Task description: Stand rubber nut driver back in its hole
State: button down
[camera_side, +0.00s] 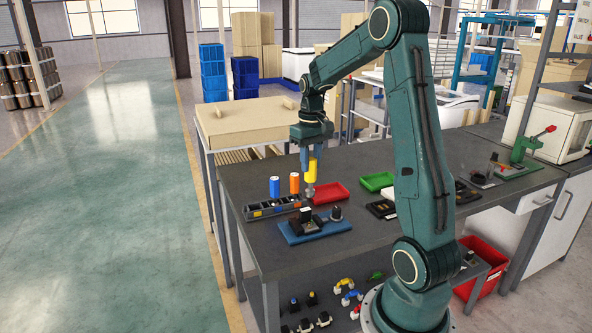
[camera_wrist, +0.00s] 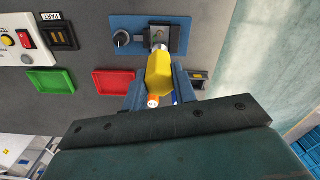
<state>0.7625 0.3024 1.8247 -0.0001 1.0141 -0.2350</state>
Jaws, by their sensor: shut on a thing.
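My gripper (camera_side: 306,158) is shut on a yellow-handled tool, which I take as the nut driver (camera_side: 312,172). It hangs roughly upright, its grey metal end down by the right end of the dark tool rack (camera_side: 262,212). A blue-handled tool (camera_side: 275,187) and an orange-handled tool (camera_side: 294,184) stand in the rack. In the wrist view the yellow handle (camera_wrist: 160,72) sits between my fingers (camera_wrist: 158,92), and the rack (camera_wrist: 199,78) is mostly hidden behind them. I cannot tell whether the tip touches anything.
A blue plate (camera_side: 335,228) with a dark fixture and a knob lies in front of the rack. A red tray (camera_side: 330,194) and a green tray (camera_side: 376,182) lie to the right. Bare grey bench top (camera_side: 240,176) shows behind the rack.

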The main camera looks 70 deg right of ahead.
jog(key=w+d+n, duration=0.2)
jog(key=w+n, duration=0.1)
jog(key=w, duration=1.7)
jog(key=shift+s+f, duration=0.15)
jog(key=shift+f, duration=2.2)
jog(key=shift+f, duration=0.15)
jog(key=shift+f, duration=2.55)
jog(key=shift+f, duration=0.95)
jog(key=c, duration=0.6)
grip_release()
jog(key=shift+c, duration=0.2)
